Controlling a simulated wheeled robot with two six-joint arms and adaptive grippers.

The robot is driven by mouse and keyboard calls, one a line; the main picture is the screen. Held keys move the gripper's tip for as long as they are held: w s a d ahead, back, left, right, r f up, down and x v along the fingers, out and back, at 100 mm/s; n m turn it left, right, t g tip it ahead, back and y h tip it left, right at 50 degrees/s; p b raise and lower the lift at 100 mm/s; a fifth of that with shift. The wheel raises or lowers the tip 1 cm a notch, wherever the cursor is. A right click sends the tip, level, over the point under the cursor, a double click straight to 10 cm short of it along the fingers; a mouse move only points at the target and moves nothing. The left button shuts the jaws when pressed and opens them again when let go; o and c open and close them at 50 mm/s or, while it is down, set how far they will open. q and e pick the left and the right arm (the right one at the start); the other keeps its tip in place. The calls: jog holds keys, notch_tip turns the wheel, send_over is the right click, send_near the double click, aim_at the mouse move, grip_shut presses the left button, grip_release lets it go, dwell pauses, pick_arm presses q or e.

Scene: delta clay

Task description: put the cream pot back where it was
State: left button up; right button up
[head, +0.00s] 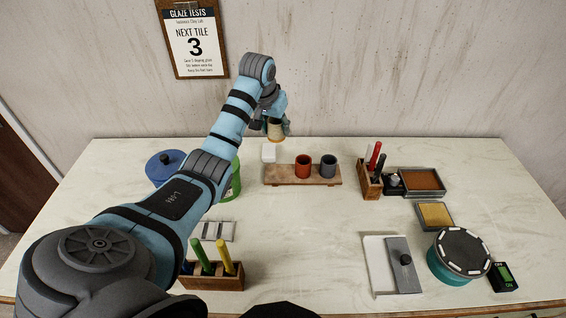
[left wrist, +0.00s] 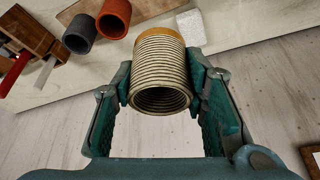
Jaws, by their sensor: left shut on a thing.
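The cream pot (head: 275,129) is a ribbed cylinder with a tan band at one end. My left gripper (head: 272,122) is shut on it and holds it in the air near the back wall, above the rear of the table. In the left wrist view the cream pot (left wrist: 162,75) sits between the two fingers of the gripper (left wrist: 162,88), its open mouth towards the camera. The wooden board (head: 300,182) carries a red-brown pot (head: 303,167) and a dark grey pot (head: 328,166). Its left part is bare. My right gripper is out of view.
A white block (head: 268,152) stands by the board's left end. A wooden tool holder (head: 368,184) stands right of the board. A green container (head: 236,185) and a blue-lidded jar (head: 165,165) stand left, partly behind my arm. The table's middle front is clear.

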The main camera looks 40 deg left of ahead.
pick_arm(q)
jog(key=f, duration=0.5)
jog(key=f+b, duration=0.1)
jog(key=f, duration=0.9)
jog(key=shift+w+d+f, duration=0.15)
jog(key=shift+w+f, duration=0.05)
jog(key=shift+w, duration=0.2)
jog(key=shift+s+r, duration=0.1)
jog(key=shift+s, duration=0.2)
jog(key=o, duration=1.2)
jog(key=shift+w+f, duration=0.1)
jog(key=shift+f, duration=0.1)
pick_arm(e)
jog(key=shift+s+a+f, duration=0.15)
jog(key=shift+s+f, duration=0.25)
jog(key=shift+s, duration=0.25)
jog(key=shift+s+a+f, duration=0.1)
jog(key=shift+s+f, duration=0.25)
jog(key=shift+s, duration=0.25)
pick_arm(q)
jog(key=shift+r, duration=0.1)
